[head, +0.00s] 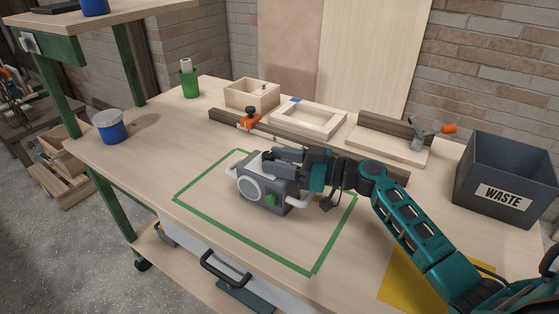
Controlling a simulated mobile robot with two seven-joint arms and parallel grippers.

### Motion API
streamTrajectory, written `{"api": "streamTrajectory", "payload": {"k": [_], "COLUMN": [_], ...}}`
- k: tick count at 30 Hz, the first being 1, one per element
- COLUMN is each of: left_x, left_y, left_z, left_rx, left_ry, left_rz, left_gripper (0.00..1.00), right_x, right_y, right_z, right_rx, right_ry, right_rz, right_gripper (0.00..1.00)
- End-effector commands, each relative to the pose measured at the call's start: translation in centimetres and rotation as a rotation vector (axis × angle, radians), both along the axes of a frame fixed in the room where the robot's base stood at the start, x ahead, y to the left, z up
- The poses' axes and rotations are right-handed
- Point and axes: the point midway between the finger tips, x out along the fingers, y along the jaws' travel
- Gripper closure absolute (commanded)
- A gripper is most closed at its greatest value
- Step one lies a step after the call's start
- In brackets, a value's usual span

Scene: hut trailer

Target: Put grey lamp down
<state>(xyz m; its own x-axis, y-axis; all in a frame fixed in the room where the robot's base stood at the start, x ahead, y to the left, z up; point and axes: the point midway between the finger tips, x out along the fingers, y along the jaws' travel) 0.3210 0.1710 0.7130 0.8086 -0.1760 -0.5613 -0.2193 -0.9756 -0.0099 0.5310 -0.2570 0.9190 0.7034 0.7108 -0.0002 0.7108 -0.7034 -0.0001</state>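The grey lamp (262,192) is a boxy grey thing with a round pale face, a green knob and white side handles. It is inside the green taped outline (243,250) on the workbench, in its upper middle part. It appears to rest on the bench top, but I cannot be sure of contact. My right gripper (280,160) reaches in from the right and its fingers are at the top of the lamp. Whether the fingers are closed on it is not clear. My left gripper is not in view.
A dark waste bin (503,180) stands at the right. Behind are a wooden box (251,94), a wooden frame (307,118), an orange clamp (249,120) and a toggle-clamp jig (388,142). A blue pot (110,128) and green cup (189,84) stand left. The outline's front is clear.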

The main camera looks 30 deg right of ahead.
Motion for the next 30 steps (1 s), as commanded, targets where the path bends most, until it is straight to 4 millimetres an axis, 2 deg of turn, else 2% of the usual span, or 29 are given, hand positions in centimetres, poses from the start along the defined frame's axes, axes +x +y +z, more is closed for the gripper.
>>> {"api": "streamTrajectory", "payload": {"k": [3,13,22,30], "left_x": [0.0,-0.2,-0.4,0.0], "left_y": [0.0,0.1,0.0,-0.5], "left_z": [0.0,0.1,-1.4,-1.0], "left_rx": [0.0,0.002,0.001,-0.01], "left_ry": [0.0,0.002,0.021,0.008], "left_rz": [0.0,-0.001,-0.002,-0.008], "left_gripper": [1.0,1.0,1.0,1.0], "right_x": [0.0,-0.2,-4.6,-7.7], "right_y": [0.0,-0.3,-4.6,-7.8], "right_z": [0.0,0.1,-0.1,0.0], "right_rx": [0.0,-0.001,-0.002,0.0], "right_ry": [0.0,0.002,0.002,0.003], "right_rz": [0.0,-0.001,-0.002,-0.001], "right_gripper": [0.46,0.46,0.46,0.46]}}
